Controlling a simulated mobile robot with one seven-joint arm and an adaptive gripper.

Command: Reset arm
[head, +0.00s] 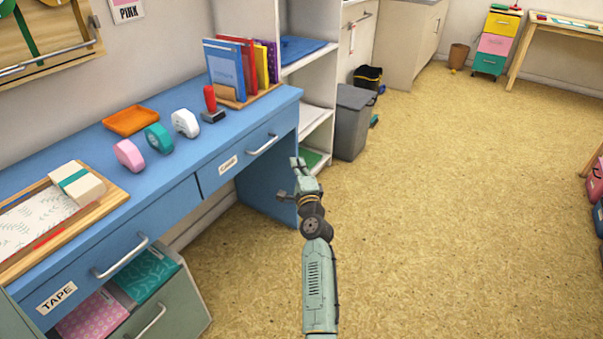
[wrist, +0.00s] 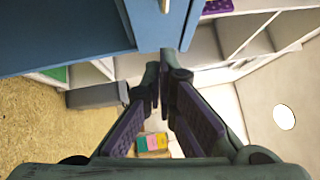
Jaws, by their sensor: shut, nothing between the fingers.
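My arm reaches up from the bottom middle of the head view, and my gripper (head: 298,165) is at its far end, just right of the blue desk's front right corner. In the wrist view the two fingers of my gripper (wrist: 164,68) meet at their tips, with nothing between them. The blue desk (head: 165,185) stands at the left; its blue surface also shows at the top left of the wrist view (wrist: 60,30). A red-handled stamp (head: 211,100) stands upright on the desk, apart from my gripper.
Pink (head: 129,155), teal (head: 158,138) and white (head: 185,122) tape pieces and an orange tray (head: 131,120) are on the desk. A white shelf (head: 318,82) and grey bin (head: 352,120) stand beyond my gripper. An open lower drawer (head: 185,300) is at bottom left.

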